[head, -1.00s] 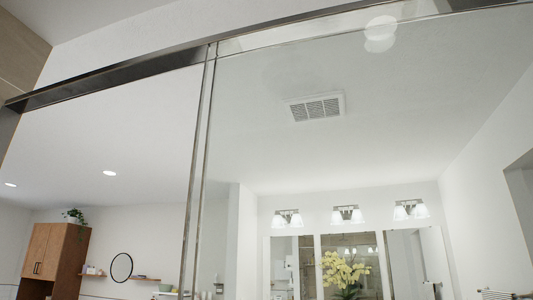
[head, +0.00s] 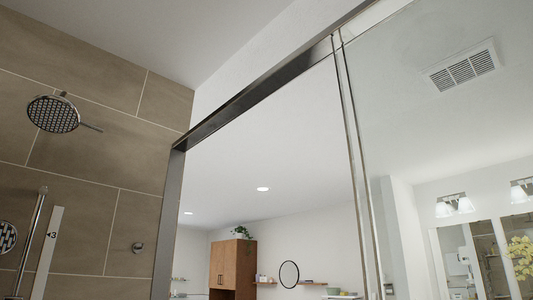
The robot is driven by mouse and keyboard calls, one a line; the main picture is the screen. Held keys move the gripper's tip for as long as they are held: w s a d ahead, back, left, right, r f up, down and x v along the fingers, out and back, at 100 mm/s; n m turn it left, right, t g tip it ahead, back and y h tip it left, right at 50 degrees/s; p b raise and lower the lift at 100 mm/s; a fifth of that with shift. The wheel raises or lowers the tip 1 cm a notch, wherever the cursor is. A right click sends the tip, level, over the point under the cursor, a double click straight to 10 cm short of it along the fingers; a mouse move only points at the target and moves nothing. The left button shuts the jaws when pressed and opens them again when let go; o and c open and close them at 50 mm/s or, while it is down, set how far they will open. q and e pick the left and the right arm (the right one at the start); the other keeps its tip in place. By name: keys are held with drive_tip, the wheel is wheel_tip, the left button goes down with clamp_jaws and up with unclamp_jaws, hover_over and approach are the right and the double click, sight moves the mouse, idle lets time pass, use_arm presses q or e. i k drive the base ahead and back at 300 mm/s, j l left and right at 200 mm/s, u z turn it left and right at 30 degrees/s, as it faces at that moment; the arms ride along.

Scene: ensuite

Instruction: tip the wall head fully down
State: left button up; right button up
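A round chrome shower head (head: 53,113) with a dark nozzle face is mounted high on the brown tiled wall at the left of the head view. Its face is turned toward me and tilted downward. A short lever or handle (head: 90,127) sticks out from its right side. A second round head (head: 7,237) shows in part at the left edge, near a chrome slide bar (head: 31,240). Neither of my grippers is in view.
A white strip marked 3 (head: 47,250) stands beside the bar. A small chrome knob (head: 137,247) sits on the tiles. A metal-framed glass panel (head: 262,100) fills the right. A wooden cabinet (head: 230,265) and ceiling vent (head: 460,68) show beyond or in the glass.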

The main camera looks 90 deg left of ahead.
sight(52, 112)
drive_tip(key=i+j+u, duration=0.1)
drive_tip(key=u, duration=4.15)
drive_tip(key=k+l, duration=0.05)
